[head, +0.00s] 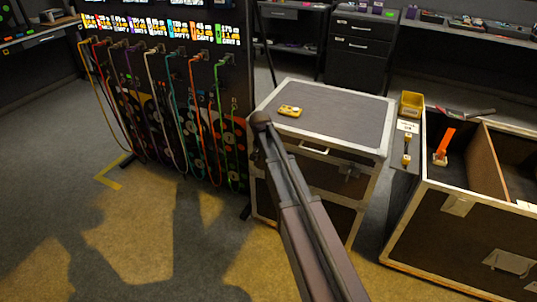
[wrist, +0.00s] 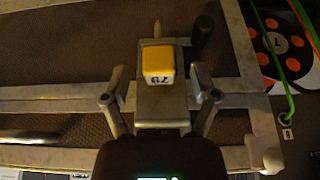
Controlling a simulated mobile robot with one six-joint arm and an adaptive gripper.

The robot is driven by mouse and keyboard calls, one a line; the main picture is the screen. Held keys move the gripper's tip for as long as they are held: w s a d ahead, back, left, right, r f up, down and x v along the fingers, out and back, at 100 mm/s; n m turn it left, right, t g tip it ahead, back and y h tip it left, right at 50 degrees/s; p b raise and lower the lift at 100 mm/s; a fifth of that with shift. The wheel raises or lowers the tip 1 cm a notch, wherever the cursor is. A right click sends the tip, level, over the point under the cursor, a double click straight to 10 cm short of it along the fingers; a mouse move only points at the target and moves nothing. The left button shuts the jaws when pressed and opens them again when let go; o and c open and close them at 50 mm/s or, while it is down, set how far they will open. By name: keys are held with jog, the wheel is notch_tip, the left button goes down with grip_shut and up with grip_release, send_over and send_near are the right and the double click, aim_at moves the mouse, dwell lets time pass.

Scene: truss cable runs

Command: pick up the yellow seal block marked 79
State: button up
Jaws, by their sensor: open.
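In the wrist view, the yellow seal block (wrist: 158,60) has a white face marked 79, which reads upside down. It sits at the far end of a grey metal piece (wrist: 163,103), with a thin pale pin beyond it. My gripper (wrist: 156,73) is open, with one finger on each side of the block and clear gaps between. I cannot tell how far the block lies beyond the fingertips. In the head view, my gripper cannot be made out and the block marked 79 cannot be identified.
A metal-edged case (head: 345,107) carries a yellow piece with dark spots (head: 290,110) on its top. The cable panel (head: 232,85) stands to its left, with hanging cables. An open crate (head: 455,215) stands at right. Floor shows clear at lower left.

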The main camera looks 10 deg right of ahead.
dwell(0.3)
jog(key=c, duration=1)
jog(key=shift+r, duration=0.25)
notch_tip(320, 180, up, 10)
jog(key=p, duration=1)
jog(key=shift+f, duration=0.2)
